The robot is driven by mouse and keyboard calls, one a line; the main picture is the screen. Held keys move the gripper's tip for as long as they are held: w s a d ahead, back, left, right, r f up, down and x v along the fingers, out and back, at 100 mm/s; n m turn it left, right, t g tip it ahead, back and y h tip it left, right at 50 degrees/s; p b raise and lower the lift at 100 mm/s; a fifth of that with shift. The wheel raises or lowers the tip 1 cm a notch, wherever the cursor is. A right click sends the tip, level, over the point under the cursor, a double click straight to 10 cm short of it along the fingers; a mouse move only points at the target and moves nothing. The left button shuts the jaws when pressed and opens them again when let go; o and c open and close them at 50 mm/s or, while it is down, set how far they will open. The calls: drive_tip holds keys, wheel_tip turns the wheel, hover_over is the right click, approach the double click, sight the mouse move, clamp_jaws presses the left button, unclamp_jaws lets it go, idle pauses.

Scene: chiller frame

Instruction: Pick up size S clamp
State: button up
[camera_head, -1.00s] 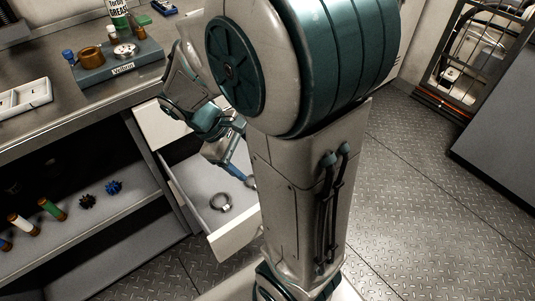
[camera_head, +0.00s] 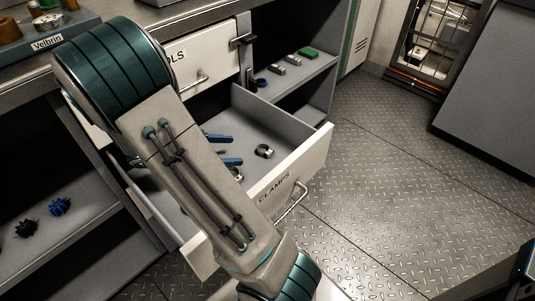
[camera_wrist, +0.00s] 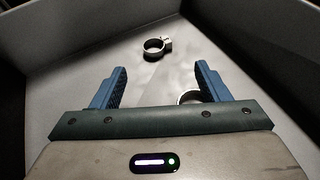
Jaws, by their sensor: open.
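The open drawer marked CLAMPS (camera_head: 308,160) holds two metal ring clamps. One clamp (camera_head: 264,151) lies on the drawer floor near the front panel; it also shows ahead of the fingertips in the wrist view (camera_wrist: 154,48). I cannot read a size on either. My gripper (camera_head: 238,149) is inside the drawer with its blue fingers spread. In the wrist view the gripper (camera_wrist: 160,68) has nothing between its fingertips.
The drawer walls (camera_wrist: 250,25) enclose my gripper. A closed drawer (camera_head: 200,70) with a handle is above. A shelf (camera_head: 300,78) behind holds small metal parts and a green block (camera_head: 309,52). The metal floor (camera_head: 390,200) to the right is clear.

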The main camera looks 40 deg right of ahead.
sight(259, 151)
drive_tip(key=b+x, duration=0.1)
drive_tip(key=x, duration=0.2)
drive_tip(key=shift+d+f, duration=0.2)
drive_tip(key=b+x, duration=0.3)
drive_tip(key=x, duration=0.1)
drive_tip(key=shift+d+f, duration=0.3)
drive_tip(key=shift+s+d, duration=0.1)
drive_tip(key=shift+d, duration=0.25)
drive_tip(key=shift+r, duration=0.1)
drive_tip(key=c, duration=1.1)
